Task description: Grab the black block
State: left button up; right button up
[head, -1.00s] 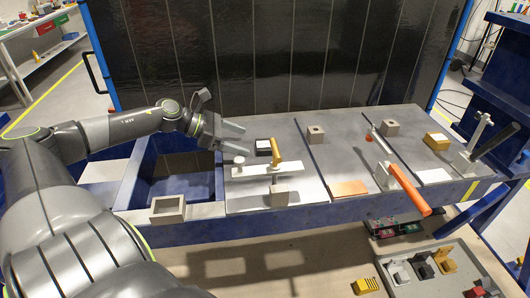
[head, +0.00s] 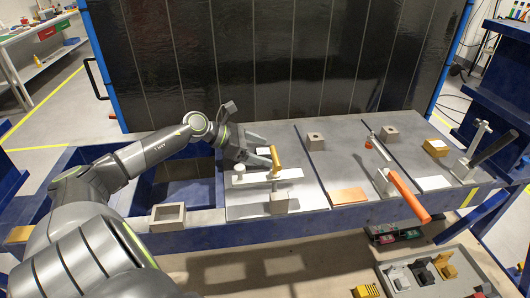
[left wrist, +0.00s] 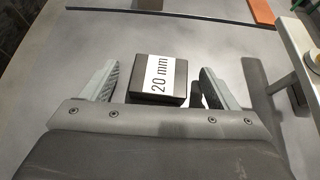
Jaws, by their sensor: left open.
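The black block (left wrist: 157,78) has a white label reading "20 mm" and lies on the grey plate, near the middle of the left wrist view. My left gripper (head: 264,151) is open over the plate. In the left wrist view, its two fingers stand on either side of the block, with a gap on each side. In the head view the gripper mostly hides the block. My right gripper is not in view.
A white bar with a yellow-handled clamp (head: 276,160) stands close in front of the gripper. An orange-handled clamp (head: 408,196) is farther right. An open blue bin (head: 140,190) lies left.

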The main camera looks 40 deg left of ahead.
pick_arm(q)
jog(key=shift+w+f, duration=0.1)
jog(key=c, duration=1.4)
jog(key=shift+c, duration=0.2)
